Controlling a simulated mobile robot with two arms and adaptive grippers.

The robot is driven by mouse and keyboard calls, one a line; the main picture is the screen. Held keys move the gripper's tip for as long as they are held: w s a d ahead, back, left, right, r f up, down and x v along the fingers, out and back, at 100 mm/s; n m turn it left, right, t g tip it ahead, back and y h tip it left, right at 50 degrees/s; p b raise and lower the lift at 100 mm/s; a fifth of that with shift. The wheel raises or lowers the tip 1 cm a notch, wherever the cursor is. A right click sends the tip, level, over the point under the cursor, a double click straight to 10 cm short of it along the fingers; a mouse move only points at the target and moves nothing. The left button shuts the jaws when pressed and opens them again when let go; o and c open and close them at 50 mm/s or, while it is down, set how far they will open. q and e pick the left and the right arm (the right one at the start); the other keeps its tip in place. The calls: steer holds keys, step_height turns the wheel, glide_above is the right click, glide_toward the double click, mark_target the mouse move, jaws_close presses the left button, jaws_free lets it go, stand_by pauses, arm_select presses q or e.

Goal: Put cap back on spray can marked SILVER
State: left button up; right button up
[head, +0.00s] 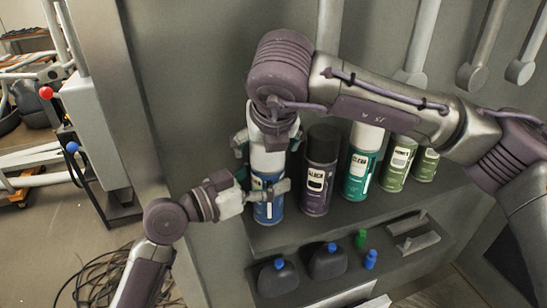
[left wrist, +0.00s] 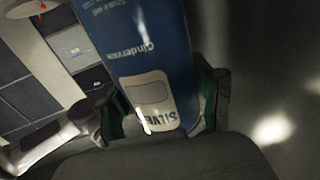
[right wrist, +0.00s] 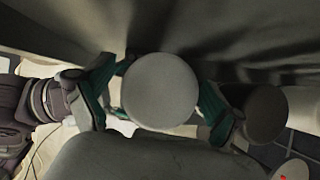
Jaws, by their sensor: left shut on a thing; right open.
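The blue spray can (head: 268,211) stands upright on the shelf at the left end of the row. In the left wrist view its label on the can (left wrist: 150,95) reads SILVER, upside down. My right gripper (right wrist: 160,98) points down from above, open, with one finger on each side of the cap. Whether the cap is fully seated cannot be told.
A dark BLACK can (head: 319,170) stands close to the right. A teal CLEAR can (head: 361,165) and green cans (head: 398,160) stand further right. The shelf below holds dark bottles (head: 278,276) with blue caps. Cables lie on the floor at left.

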steer(key=v, duration=0.5)
steer(key=shift+s+f, duration=0.15)
steer(key=shift+s, duration=0.05)
steer(key=s+d, duration=0.2)
steer(key=s, duration=0.9)
steer(key=shift+s+f, duration=0.1)
arm_select(q)
steer(key=o, duration=1.7)
steer(key=shift+o, duration=0.2)
steer(key=v, duration=1.2)
